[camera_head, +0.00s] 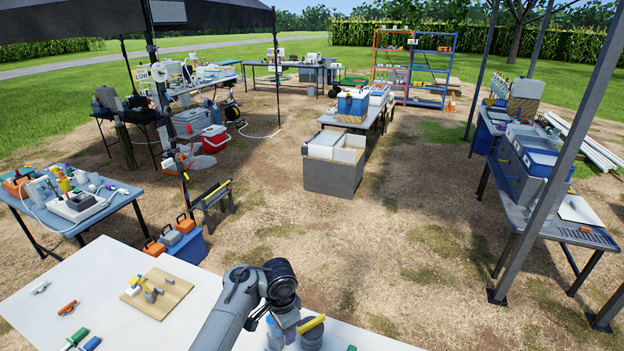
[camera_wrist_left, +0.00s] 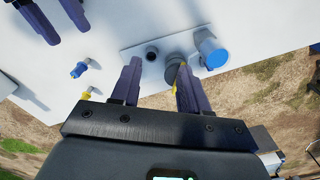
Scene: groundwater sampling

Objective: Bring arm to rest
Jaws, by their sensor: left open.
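My left gripper (camera_wrist_left: 159,65) is open over the white table (camera_wrist_left: 110,30), with nothing seen clasped between its fingers. A grey round item (camera_wrist_left: 174,72) with some yellow beside it is close to its right fingertip; I cannot tell whether they touch. A blue-topped cup (camera_wrist_left: 210,50) stands just beyond that finger, and a small dark round piece (camera_wrist_left: 152,52) lies near the left fingertip. In the head view my left arm (camera_head: 262,290) hangs over the table's front part, hiding much of the gripper. Two dark fingers of my right gripper (camera_wrist_left: 68,34) show apart at the wrist view's top left.
A wooden board (camera_head: 178,300) with small yellow and grey parts lies left of the arm on the table. An orange tool (camera_head: 67,307) and green and blue-handled tools lie farther left. A blue-topped piece (camera_wrist_left: 79,70) lies left of the left fingers. Dirt ground lies beyond the table.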

